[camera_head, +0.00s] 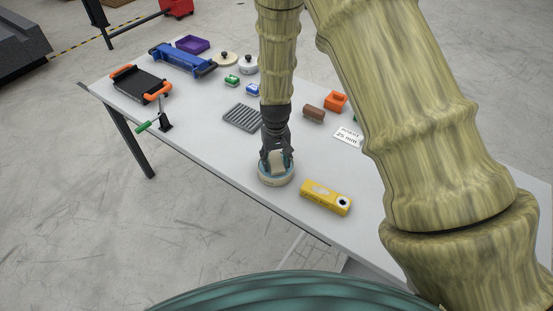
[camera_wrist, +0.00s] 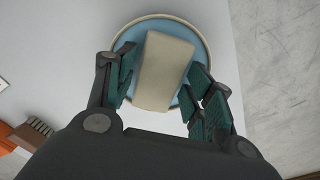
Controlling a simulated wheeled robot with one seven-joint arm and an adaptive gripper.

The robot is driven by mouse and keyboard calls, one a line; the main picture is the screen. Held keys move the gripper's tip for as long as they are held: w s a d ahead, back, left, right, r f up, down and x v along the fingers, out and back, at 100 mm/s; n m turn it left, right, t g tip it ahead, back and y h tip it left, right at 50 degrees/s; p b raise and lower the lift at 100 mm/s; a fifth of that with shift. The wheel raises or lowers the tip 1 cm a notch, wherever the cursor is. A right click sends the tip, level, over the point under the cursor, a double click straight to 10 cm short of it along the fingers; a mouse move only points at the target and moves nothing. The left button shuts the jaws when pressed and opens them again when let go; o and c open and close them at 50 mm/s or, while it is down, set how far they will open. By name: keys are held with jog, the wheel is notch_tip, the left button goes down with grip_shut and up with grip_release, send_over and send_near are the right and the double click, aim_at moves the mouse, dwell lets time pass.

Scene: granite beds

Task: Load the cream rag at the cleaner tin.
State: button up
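The cream rag (camera_wrist: 163,72) is a pale beige block-like pad. The cleaner tin (camera_wrist: 204,38) is round and shallow, with a cream rim and a blue inside. In the head view the tin (camera_head: 276,180) sits near the table's front edge, and the rag (camera_head: 275,158) shows at its opening between my fingers. My gripper (camera_head: 277,156) points down over the tin. In the wrist view my gripper (camera_wrist: 160,80) has one finger on each side of the rag, very close to it. The rag lies slightly skewed between them. Whether both pads touch it is unclear.
A yellow box-like item (camera_head: 326,197) lies right of the tin. A grey ribbed pad (camera_head: 243,117) lies behind left. A green-handled tool (camera_head: 155,124) is at the left edge.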

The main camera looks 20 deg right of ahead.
jog(key=c, duration=0.7)
jog(key=shift+c, duration=0.2)
dwell(0.4)
jog(key=shift+r+p, duration=2.6)
jog(key=shift+r, duration=0.85)
